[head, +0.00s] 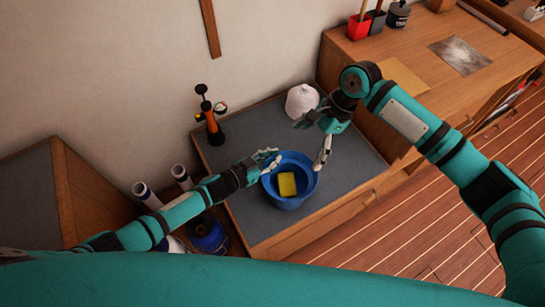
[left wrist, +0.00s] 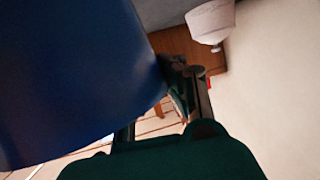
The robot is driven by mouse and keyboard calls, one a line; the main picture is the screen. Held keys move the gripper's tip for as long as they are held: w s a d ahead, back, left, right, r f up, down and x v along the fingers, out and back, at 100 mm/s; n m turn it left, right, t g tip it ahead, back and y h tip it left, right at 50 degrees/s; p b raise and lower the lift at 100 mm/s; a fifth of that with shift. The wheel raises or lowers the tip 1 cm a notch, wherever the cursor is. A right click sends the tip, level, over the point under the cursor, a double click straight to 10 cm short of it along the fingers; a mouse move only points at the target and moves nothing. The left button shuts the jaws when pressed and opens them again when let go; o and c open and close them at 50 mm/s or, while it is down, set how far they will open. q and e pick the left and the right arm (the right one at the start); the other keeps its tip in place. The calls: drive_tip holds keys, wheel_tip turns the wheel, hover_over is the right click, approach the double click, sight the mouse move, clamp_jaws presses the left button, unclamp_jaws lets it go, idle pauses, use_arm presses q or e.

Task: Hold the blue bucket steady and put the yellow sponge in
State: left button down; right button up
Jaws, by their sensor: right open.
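The blue bucket (head: 306,196) stands on the grey top of a low cabinet. The yellow sponge (head: 287,184) lies inside it, on the bottom. My left gripper (head: 271,160) is at the bucket's upper left rim and appears shut on it. In the left wrist view the bucket's wall (left wrist: 70,75) fills the left side, against a finger; the other finger is partly hidden. My right gripper (head: 314,139) is open and empty, above and beyond the bucket's upper right rim, with one finger close to the rim.
A whitish rounded object (head: 302,100) stands behind my right gripper; it also shows in the left wrist view (left wrist: 211,20). An orange and black pump-like item (head: 212,122) stands at the back left. A higher wooden counter (head: 400,75) rises at right. Grey surface right of the bucket is clear.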

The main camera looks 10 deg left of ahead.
use_arm(q)
drive_tip(key=c, duration=1.4)
unclamp_jaws()
drive_tip(key=v, duration=1.2)
drive_tip(key=shift+s+d+f, duration=0.1)
drive_tip(key=shift+s, duration=0.05)
